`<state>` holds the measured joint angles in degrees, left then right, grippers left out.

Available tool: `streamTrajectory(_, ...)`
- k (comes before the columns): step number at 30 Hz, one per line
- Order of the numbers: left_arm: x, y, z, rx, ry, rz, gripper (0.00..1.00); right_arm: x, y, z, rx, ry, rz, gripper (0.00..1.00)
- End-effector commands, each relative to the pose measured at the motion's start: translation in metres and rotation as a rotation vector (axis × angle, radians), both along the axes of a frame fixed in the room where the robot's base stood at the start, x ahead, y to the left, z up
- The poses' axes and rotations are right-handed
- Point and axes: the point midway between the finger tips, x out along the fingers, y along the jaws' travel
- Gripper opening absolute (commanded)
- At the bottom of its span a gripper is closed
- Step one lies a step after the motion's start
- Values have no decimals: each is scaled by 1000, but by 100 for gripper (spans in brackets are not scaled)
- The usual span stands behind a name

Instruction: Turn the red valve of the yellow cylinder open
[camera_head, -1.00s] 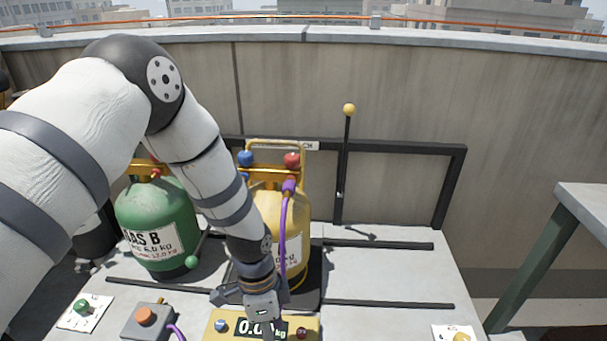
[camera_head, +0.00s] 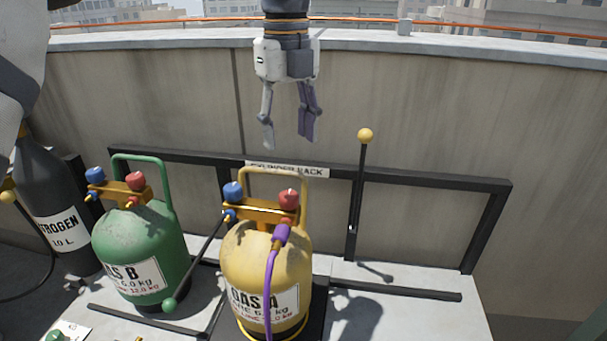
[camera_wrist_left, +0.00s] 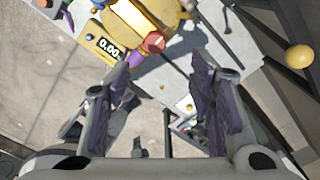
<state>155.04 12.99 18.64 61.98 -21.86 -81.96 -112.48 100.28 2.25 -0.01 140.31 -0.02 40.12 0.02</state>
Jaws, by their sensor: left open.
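The yellow cylinder (camera_head: 268,258), labelled GAS A, stands upright on the rack deck. Its red valve (camera_head: 289,199) is on the right of its top block, and a blue valve (camera_head: 233,191) is on the left. A purple hose (camera_head: 270,285) is fixed below the red valve. My left gripper (camera_head: 288,140) points down, open and empty, above the red valve and apart from it. In the left wrist view the red valve (camera_wrist_left: 152,43) lies just beyond the fingertips, between the fingers (camera_wrist_left: 162,68). My right gripper is in neither view.
A green cylinder (camera_head: 140,250) with its own red and blue valves stands left, before a dark nitrogen cylinder (camera_head: 55,205). A black lever with a yellow ball (camera_head: 365,136) rises at the right. A black rack rail (camera_head: 420,180) runs behind.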

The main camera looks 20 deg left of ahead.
Motion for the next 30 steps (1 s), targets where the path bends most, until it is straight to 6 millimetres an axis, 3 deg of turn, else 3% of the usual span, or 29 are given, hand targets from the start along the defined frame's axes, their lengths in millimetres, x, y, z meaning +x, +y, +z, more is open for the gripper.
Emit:
streamTrajectory(15, -1, 0, -108, 0, 4, 1, 49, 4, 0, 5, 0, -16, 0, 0)
streamTrajectory(26, -1, 0, -120, 0, 1, 1, 49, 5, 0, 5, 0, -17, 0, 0)
streamTrajectory(30, -1, 0, -120, 0, 1, 1, 22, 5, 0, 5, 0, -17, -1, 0)
